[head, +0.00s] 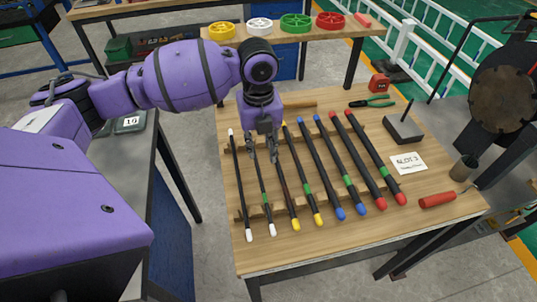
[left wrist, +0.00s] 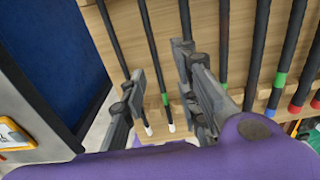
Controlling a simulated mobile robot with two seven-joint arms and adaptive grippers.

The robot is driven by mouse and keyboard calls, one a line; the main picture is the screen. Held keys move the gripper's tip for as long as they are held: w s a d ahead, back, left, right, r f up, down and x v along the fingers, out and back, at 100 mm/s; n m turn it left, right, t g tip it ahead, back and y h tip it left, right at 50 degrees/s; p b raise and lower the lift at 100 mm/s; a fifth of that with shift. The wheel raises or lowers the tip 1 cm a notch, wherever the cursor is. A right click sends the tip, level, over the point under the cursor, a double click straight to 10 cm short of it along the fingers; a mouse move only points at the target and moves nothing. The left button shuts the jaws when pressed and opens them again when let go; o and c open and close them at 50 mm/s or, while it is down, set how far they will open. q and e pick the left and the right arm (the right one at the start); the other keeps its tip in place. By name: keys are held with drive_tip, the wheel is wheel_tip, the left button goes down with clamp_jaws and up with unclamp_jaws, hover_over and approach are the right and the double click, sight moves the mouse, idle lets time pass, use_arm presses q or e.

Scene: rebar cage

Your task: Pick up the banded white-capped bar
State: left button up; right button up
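The banded white-capped bar (head: 261,185) is a dark rod with a green band and white end caps. It lies second from the left on the wooden rack. In the left wrist view the bar (left wrist: 154,50) runs between my fingers, its band and white cap showing. My left gripper (head: 263,154) is open and points down over the bar; its fingers (left wrist: 170,100) are apart on either side of it. I cannot tell how far above it the fingertips are. A plain white-capped bar (head: 239,185) lies just left. My right gripper is not in view.
A plain yellow-capped bar (head: 287,190) lies close on the right, then a banded yellow one (head: 308,190) and blue- and red-capped bars. A grey block (head: 403,129), a label card (head: 408,163) and a red-handled tool (head: 437,200) are on the table's right side.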

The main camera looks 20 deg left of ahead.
sight(258, 171)
use_arm(q)
drive_tip(key=f, duration=0.1)
drive_tip(key=s+f, duration=0.1)
drive_tip(key=f, duration=0.1)
drive_tip(key=shift+s+a, duration=0.1)
wheel_tip(258, 171, down, 4)
drive_tip(key=shift+a+f+p, duration=0.15)
drive_tip(key=shift+f+p, duration=0.1)
drive_tip(key=shift+p, duration=0.05)
clamp_jaws()
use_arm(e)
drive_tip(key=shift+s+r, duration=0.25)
